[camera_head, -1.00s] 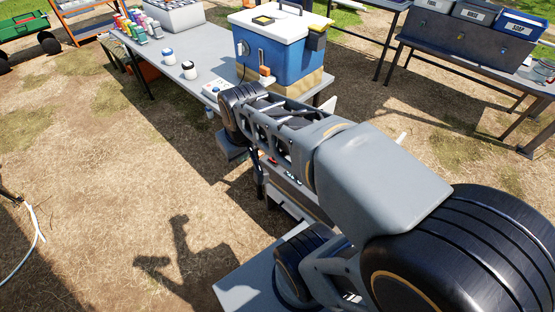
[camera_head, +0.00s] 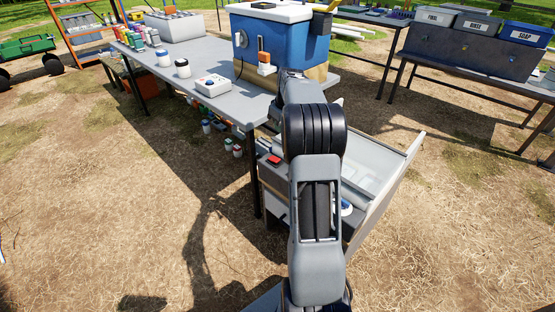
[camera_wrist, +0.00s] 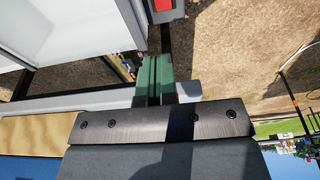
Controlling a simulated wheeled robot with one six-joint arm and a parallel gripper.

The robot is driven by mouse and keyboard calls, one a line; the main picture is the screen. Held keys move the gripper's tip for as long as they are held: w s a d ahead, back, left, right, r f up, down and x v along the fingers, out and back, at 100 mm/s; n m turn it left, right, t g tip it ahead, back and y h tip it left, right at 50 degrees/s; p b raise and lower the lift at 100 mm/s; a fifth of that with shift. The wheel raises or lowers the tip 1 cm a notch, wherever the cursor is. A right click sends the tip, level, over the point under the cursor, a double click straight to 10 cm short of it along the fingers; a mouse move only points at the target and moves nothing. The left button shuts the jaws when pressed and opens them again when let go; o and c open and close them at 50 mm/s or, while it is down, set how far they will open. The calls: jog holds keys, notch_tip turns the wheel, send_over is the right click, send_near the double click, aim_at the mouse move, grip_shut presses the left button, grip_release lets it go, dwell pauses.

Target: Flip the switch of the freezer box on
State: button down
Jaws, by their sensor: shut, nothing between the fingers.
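The freezer box (camera_head: 279,42) is most likely the blue box with a white lid on the grey table. A round fitting (camera_head: 241,39) and a small white-and-orange piece (camera_head: 264,64) show on its front. I cannot tell which part is the switch or how it is set. My gripper (camera_wrist: 154,62) shows in the wrist view, its green fingers shut and empty, in front of the table edge. It is hidden behind my arm in the head view. Part of the blue box (camera_wrist: 30,168) and its tan base (camera_wrist: 38,132) show at the wrist view's lower left.
The table (camera_head: 190,58) carries a white device (camera_head: 212,85), a dark-lidded jar (camera_head: 182,69) and a blue-lidded jar (camera_head: 163,58). A pale open tray (camera_head: 375,165) stands beside my arm. Labelled bins stand at right.

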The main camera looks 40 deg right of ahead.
jog(key=b, duration=0.5)
send_near(276, 159)
jog(key=x, duration=0.2)
jog(key=w+x, duration=0.1)
jog(key=x, duration=0.2)
jog(key=shift+s+d+f, duration=0.1)
jog(key=shift+s+f, duration=0.15)
jog(key=shift+f, duration=0.65)
